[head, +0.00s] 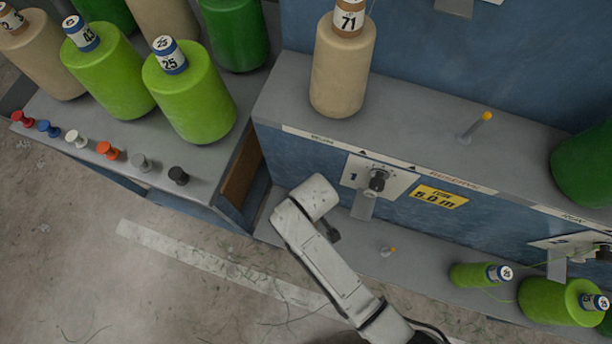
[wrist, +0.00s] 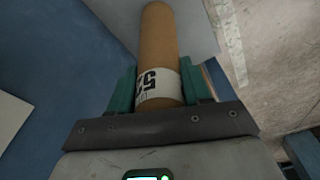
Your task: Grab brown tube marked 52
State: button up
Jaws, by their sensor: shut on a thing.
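The brown tube (wrist: 160,45) shows in the wrist view, with a white label band near its lower end. The label reads sideways; a 5 is clear and the second digit is partly hidden, consistent with 52. My gripper (wrist: 158,84) has its green fingers closed on both sides of the tube at the label. The tube points away from the gripper, toward the top of the picture. In the head view neither the tube nor my gripper's fingers can be made out; my white arm reaches over the front of the blue machine there.
A beige cone marked 71 (head: 342,70) stands on the machine's grey ledge (head: 425,105), near a yellow-tipped peg (head: 475,125). Lime cones (head: 190,95) and coloured knobs (head: 108,150) fill the left bench. Small lime spools (head: 562,300) lie on the lower shelf at right.

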jog(key=shift+c, duration=0.9)
